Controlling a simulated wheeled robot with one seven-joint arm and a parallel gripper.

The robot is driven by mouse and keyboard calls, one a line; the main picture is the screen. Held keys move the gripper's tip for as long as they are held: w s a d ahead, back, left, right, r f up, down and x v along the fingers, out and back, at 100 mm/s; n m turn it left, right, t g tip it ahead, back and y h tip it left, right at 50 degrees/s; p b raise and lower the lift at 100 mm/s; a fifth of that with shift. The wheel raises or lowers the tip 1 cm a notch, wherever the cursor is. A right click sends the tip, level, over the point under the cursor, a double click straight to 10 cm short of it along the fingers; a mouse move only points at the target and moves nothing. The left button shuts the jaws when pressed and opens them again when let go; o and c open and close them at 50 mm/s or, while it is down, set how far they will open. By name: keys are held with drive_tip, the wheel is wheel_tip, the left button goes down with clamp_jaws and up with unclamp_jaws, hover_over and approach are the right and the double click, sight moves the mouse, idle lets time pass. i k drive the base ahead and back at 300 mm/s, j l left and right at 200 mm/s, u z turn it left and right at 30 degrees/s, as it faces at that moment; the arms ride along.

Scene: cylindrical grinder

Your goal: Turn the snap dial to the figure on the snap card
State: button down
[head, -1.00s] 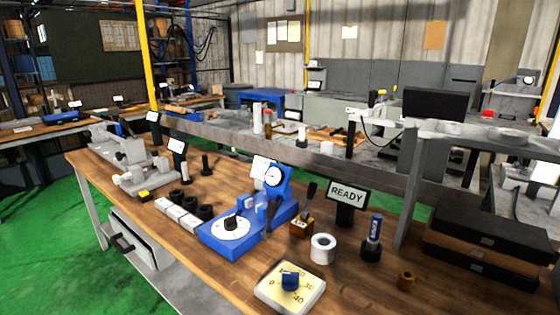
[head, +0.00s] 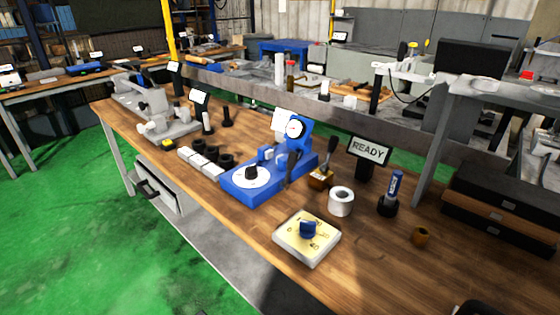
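A blue gauge stand (head: 240,190) is on the wooden bench. On its base is a round white dial with a black knob (head: 251,173). The stand carries a round indicator (head: 295,128), and a white card (head: 281,121) shows beside it, its writing too small to read. Nearer the front edge is a cream box (head: 290,250) with a blue knob (head: 308,229) and figures around it, blurred now. I cannot tell for certain which is the snap dial, nor which card is the snap card.
Flat cases (head: 500,208) are at far right. The front bench right of the cream box is fairly clear.

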sight(251, 173)
drive_tip(key=i+j+u, duration=0.1)
drive_tip(key=i+j, duration=0.15)
drive_tip(key=i, duration=0.2)
drive_tip(key=i+j+u, duration=0.15)
drive_tip(key=i, duration=0.3)
drive_tip(key=j, duration=0.1)
